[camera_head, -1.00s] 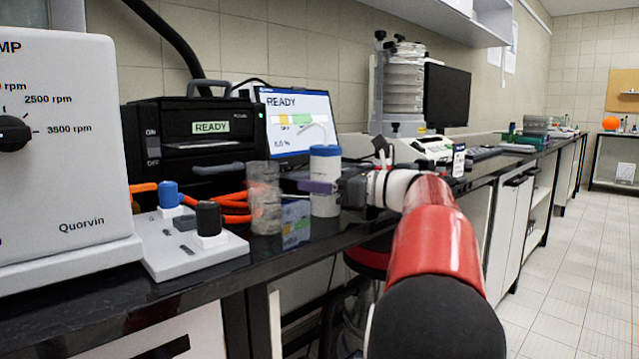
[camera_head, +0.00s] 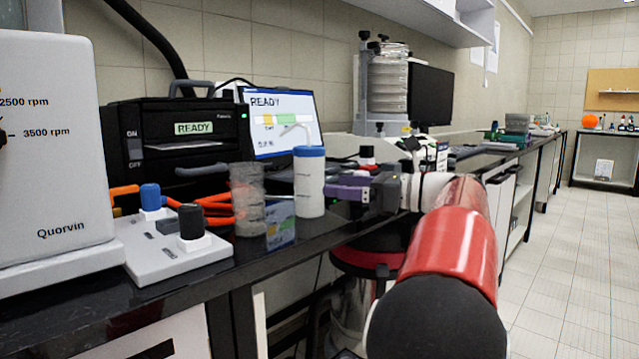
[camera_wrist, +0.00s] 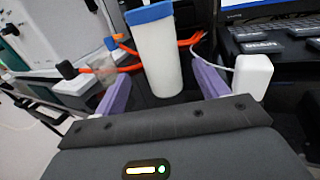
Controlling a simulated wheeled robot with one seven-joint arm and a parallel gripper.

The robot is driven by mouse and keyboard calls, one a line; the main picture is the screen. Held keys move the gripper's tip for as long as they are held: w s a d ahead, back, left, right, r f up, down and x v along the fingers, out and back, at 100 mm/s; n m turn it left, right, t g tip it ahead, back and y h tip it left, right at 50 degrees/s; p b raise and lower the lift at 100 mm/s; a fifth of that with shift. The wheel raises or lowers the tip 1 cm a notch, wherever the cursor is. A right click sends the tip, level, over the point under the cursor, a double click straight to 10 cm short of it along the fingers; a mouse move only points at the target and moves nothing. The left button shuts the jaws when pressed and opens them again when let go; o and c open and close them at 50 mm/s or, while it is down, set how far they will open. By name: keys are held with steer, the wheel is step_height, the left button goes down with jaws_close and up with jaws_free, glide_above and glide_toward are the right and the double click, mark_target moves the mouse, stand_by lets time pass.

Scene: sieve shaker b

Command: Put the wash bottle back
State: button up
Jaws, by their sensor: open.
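The wash bottle (camera_head: 310,188), white with a blue cap and a bent pale spout, stands upright on the black bench (camera_head: 200,275). My gripper (camera_head: 330,191) is just to its right, level with its body, with purple fingers pointing at it. In the wrist view the bottle (camera_wrist: 160,62) stands ahead, between the lines of the two spread fingers, with gaps on both sides. My gripper (camera_wrist: 157,82) is open and holds nothing.
A clear cylinder (camera_head: 248,200) stands close left of the bottle. A black READY unit (camera_head: 180,150) and a screen (camera_head: 280,122) stand behind. A red stool (camera_head: 365,262) is below the bench.

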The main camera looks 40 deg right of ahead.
steer(key=shift+v, duration=1.65)
